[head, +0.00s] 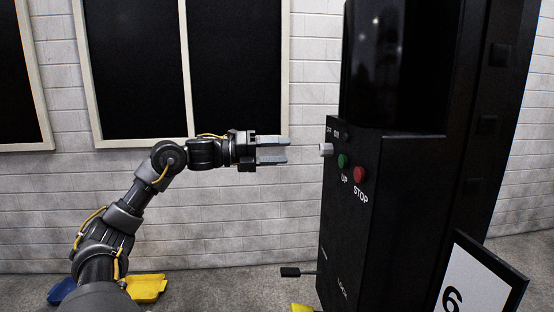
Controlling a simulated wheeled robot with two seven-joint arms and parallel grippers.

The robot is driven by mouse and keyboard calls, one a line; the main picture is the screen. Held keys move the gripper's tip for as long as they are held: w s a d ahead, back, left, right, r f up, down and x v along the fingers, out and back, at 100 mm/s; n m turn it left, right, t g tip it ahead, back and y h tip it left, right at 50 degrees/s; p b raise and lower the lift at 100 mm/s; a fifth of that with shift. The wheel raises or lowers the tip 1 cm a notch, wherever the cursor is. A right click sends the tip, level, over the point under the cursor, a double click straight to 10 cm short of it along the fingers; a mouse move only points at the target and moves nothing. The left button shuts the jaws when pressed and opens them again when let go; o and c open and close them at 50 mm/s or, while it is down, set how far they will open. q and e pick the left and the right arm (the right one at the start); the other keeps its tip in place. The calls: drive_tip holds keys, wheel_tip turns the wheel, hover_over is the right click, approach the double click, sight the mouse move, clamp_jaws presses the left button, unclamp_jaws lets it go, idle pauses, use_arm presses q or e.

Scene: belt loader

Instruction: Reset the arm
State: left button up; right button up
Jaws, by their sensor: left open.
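My left arm (131,200) comes in from the lower left and bends at the elbow. Its gripper (288,149) points right, with two grey fingers apart and nothing between them. The fingertips are a short way left of a pale knob (326,149) on the black control panel (345,215), apart from it in the picture. A green UP button (342,160) and a red STOP button (359,174) sit right of and below the knob. My right gripper is not in view.
A black lever or pedal (291,272) sticks out low on the panel's left. A white sign with a 6 (478,285) stands at lower right. Yellow (146,288) and blue (62,290) items lie on the floor. A white brick wall (240,225) with dark windows is behind.

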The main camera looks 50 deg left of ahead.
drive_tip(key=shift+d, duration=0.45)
